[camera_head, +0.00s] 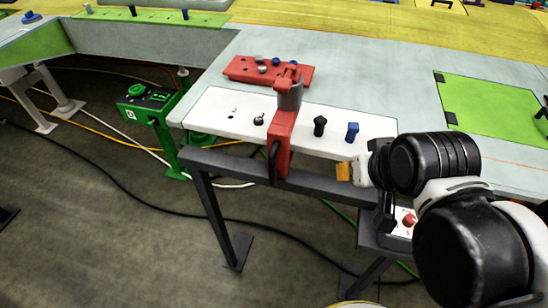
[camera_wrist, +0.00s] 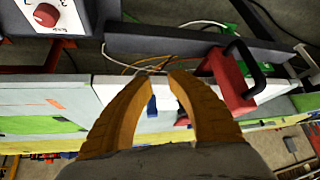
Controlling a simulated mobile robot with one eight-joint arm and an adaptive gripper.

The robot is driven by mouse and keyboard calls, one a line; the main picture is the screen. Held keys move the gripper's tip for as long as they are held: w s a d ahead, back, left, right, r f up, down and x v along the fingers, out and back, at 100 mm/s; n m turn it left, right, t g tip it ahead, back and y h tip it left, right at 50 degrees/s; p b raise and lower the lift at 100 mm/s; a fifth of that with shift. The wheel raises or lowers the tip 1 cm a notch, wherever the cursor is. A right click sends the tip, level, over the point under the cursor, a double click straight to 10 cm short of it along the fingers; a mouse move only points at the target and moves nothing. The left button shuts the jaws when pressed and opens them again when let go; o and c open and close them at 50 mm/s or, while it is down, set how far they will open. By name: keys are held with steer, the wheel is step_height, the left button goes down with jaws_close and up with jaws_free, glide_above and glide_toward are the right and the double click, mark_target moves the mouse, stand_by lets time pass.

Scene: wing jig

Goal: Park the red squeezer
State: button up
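The red squeezer (camera_head: 282,142) is at the front edge of the workbench, overlapping the white plate in the head view. It has a red body, a grey cylinder near its top and a black loop handle low on its front. In the wrist view its red body (camera_wrist: 230,82) and black handle are at the upper right, beside the fingers. My gripper (camera_head: 344,172) is to the right of the squeezer and apart from it. In the wrist view the orange fingertips (camera_wrist: 159,73) are apart with nothing between them, so it is open and empty.
The white plate (camera_head: 225,111) carries a black knob (camera_head: 319,126) and a blue knob (camera_head: 352,131). A red block (camera_head: 243,69) with several pegs lies behind. A control box with a red knob (camera_head: 409,220) is below the bench edge. A green stand (camera_head: 160,118) is at left.

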steer(key=shift+o, duration=0.9)
steer(key=w+a+r+g+p, duration=0.3)
steer(key=a+p, duration=0.3)
steer(key=a, duration=0.2)
steer(key=shift+w+r+m+g+y+p, duration=0.3)
steer(key=shift+w+r+m+y+p, duration=0.15)
steer(key=shift+r, duration=0.25)
steer(key=g+p, duration=0.3)
steer(key=p, duration=0.1)
glide_above(272, 181)
steer(key=d, duration=0.1)
steer(key=shift+w+f+m+h, duration=0.35)
steer(key=shift+w+f, duration=0.05)
steer(key=shift+w, duration=0.05)
steer(key=shift+a+f, duration=0.15)
steer(key=shift+a, duration=0.15)
steer(key=shift+a+f, duration=0.15)
steer(key=shift+f, duration=0.05)
step_height(272, 181, down, 11)
steer(key=b, duration=0.3)
steer(key=shift+r, duration=0.15)
steer(key=shift+s, duration=0.1)
jaws_close()
